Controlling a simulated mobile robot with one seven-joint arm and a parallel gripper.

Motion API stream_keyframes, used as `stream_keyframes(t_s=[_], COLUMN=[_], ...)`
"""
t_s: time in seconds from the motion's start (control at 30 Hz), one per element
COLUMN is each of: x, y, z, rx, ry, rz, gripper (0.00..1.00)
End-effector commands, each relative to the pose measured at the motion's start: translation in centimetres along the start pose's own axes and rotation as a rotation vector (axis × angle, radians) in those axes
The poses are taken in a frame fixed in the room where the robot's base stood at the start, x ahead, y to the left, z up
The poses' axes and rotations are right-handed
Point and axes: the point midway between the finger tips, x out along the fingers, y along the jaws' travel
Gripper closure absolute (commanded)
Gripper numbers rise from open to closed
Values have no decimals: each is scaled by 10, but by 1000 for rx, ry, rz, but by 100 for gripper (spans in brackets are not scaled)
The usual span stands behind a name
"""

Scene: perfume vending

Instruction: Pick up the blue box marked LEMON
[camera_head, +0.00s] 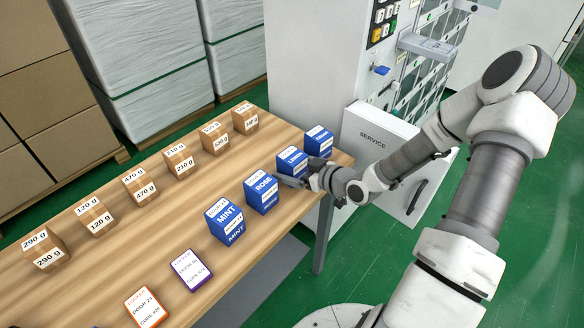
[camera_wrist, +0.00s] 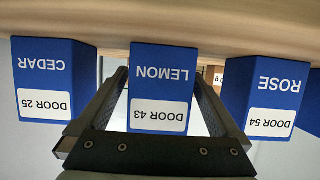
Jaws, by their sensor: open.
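The blue LEMON box (camera_head: 291,158) stands on the wooden table near its right end, between the ROSE box (camera_head: 262,192) and another blue box (camera_head: 318,140). My gripper (camera_head: 292,180) is in front of it and hides its lower part. In the wrist view, which is upside down, the LEMON box (camera_wrist: 162,88) with its label DOOR 43 sits between the two open fingers of my gripper (camera_wrist: 160,82). I see a gap on the left side; on the right the finger is close to the box, and contact cannot be told.
The CEDAR box (camera_wrist: 45,80) and the ROSE box (camera_wrist: 265,95) flank the fingers closely. A MINT box (camera_head: 224,222), several brown weight-marked boxes (camera_head: 134,186) and two cards (camera_head: 191,269) are on the table (camera_head: 130,245). A SERVICE panel (camera_head: 372,140) stands behind the table's right end.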

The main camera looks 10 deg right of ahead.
Motion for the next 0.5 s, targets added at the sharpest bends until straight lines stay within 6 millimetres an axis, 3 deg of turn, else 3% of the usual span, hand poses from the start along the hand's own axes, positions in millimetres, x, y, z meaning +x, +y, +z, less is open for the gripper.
stream_keyframes(t_s=[0.23,0.5], x=[2,2], y=[0,0], z=[0,0], rx=[1,0], ry=[0,0], rz=[0,0], gripper=[0,47])
